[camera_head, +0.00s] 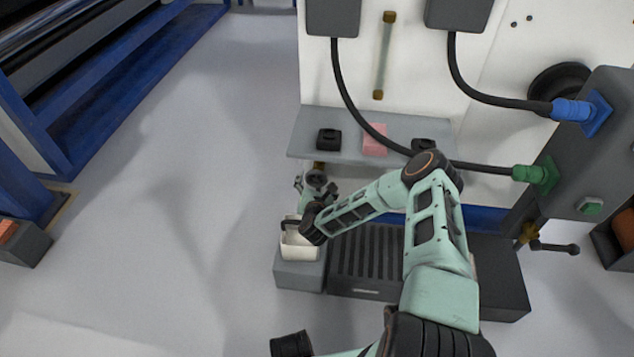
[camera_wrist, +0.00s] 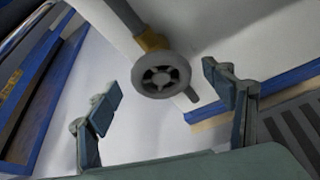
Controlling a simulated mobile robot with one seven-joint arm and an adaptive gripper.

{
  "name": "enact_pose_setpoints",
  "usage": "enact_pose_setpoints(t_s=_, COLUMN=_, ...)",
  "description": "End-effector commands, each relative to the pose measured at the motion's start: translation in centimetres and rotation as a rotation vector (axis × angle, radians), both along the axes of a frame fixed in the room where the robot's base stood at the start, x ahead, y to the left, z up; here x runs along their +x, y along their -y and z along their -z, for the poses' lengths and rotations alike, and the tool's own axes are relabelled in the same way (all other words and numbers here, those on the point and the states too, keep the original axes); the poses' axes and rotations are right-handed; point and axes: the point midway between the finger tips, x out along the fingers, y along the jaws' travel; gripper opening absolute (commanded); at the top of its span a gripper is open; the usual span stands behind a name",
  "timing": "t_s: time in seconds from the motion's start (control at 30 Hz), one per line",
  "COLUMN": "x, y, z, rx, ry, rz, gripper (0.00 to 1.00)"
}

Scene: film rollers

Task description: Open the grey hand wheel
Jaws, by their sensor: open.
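The grey hand wheel (camera_wrist: 162,75) is a small round spoked wheel on a brass fitting, at the upper middle of the wrist view. In the head view the wheel (camera_head: 316,179) sits just below the grey shelf, near the end of my arm. My gripper (camera_wrist: 163,97) is open and empty. Its two fingers stand to the left and right of the wheel in the wrist view, with gaps to both. The wheel appears a little beyond the fingertips. In the head view my gripper (camera_head: 316,190) is small and partly hidden by the wrist.
A white container (camera_head: 300,246) stands on a grey block just below my wrist. The grey shelf (camera_head: 400,128) above holds a pink block (camera_head: 375,138) and dark items. Black hoses run to blue (camera_head: 572,110) and green (camera_head: 530,174) connectors. Open floor lies left.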

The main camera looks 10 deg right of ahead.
Motion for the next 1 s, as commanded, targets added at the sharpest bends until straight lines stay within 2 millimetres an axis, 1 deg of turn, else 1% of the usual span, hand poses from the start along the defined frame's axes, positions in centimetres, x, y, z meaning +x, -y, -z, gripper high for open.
enact_pose_setpoints(t_s=0.03, x=0.7, y=0.1, z=0.5, rx=-0.002, ry=0.002, rz=0.0, gripper=0.75)
enact_pose_setpoints(t_s=0.1, x=1.4, y=0.3, z=0.7, rx=-0.002, ry=0.002, rz=0.0, gripper=0.75)
enact_pose_setpoints(t_s=0.2, x=2.2, y=0.4, z=1.0, rx=-0.001, ry=0.0, rz=-0.001, gripper=0.75)
enact_pose_setpoints(t_s=0.33, x=2.6, y=0.5, z=1.1, rx=-0.001, ry=0.0, rz=-0.001, gripper=0.75)
enact_pose_setpoints(t_s=0.57, x=2.6, y=0.5, z=1.0, rx=0.0, ry=-0.001, rz=-0.002, gripper=0.75)
enact_pose_setpoints(t_s=0.93, x=2.6, y=0.5, z=1.0, rx=0.0, ry=-0.001, rz=-0.002, gripper=0.36)
enact_pose_setpoints(t_s=0.97, x=2.6, y=0.5, z=1.0, rx=0.0, ry=-0.001, rz=-0.002, gripper=0.33)
enact_pose_setpoints(t_s=1.0, x=2.6, y=0.5, z=1.0, rx=0.0, ry=-0.001, rz=-0.002, gripper=0.33)
